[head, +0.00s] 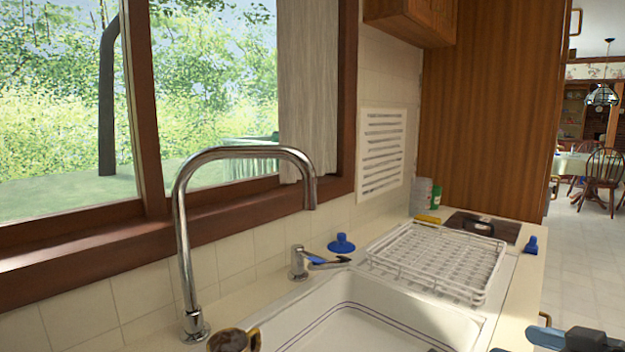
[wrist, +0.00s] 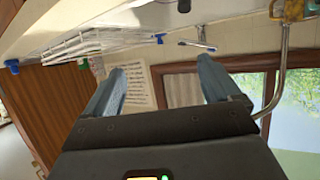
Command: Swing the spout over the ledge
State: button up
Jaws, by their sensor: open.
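The chrome spout (head: 250,152) rises from its base at the back left of the sink and arches right. Its tip hangs high, near the wall and the sink's back edge. Part of the spout also shows at the right of the wrist view (wrist: 282,75). The brown wooden window ledge (head: 100,250) runs behind it, and the pale counter ledge lies along the sink. My gripper (wrist: 162,78) is open and empty, its two blue-grey fingers apart. In the head view part of it shows at the bottom right corner, away from the spout.
A lever handle (head: 299,262) and a blue stopper (head: 341,243) stand behind the white sink (head: 400,320). A white dish rack (head: 437,260) sits to its right. A brown mug (head: 232,340) with a gold handle stands at the front left. The space above the sink is clear.

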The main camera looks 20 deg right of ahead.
aim_at(315, 183)
jog(key=w+a+r+n+y, duration=0.1)
jog(key=w+a+r, duration=0.1)
jog(key=w+r, duration=0.1)
jog(key=w+a+r+t+y+b, duration=0.1)
jog(key=w+a+r+y, duration=0.1)
jog(key=w, duration=0.3)
jog(key=w+a+r+n+t+y, duration=0.1)
jog(key=w+a+r, duration=0.2)
jog(key=w+r, duration=0.1)
jog(key=shift+w+r+n, duration=0.3)
jog(key=shift+r, duration=0.3)
jog(key=c, duration=0.6)
jog(key=w+a+r+n+y, duration=0.1)
jog(key=w+a+r+y, duration=0.1)
jog(key=a+r, duration=0.1)
jog(key=w+a+r+n+y+b, duration=0.1)
jog(key=w+a+r, duration=0.2)
jog(key=a+r, duration=0.1)
jog(key=w+a+r+n+y, duration=0.1)
jog(key=w+a+r+y, duration=0.1)
jog(key=w+a+r, duration=0.1)
jog(key=shift+a+r+n+g+y+b, duration=0.15)
jog(key=shift+a+r+n+b, duration=0.1)
jog(key=shift+a, duration=0.3)
jog(key=shift+a+r+n+g+y+b, duration=0.15)
jog(key=shift+a+r, duration=0.1)
jog(key=shift+a, duration=0.25)
jog(key=shift+c, duration=0.7)
jog(key=shift+p+x, duration=0.75)
jog(key=shift+x, duration=3.15)
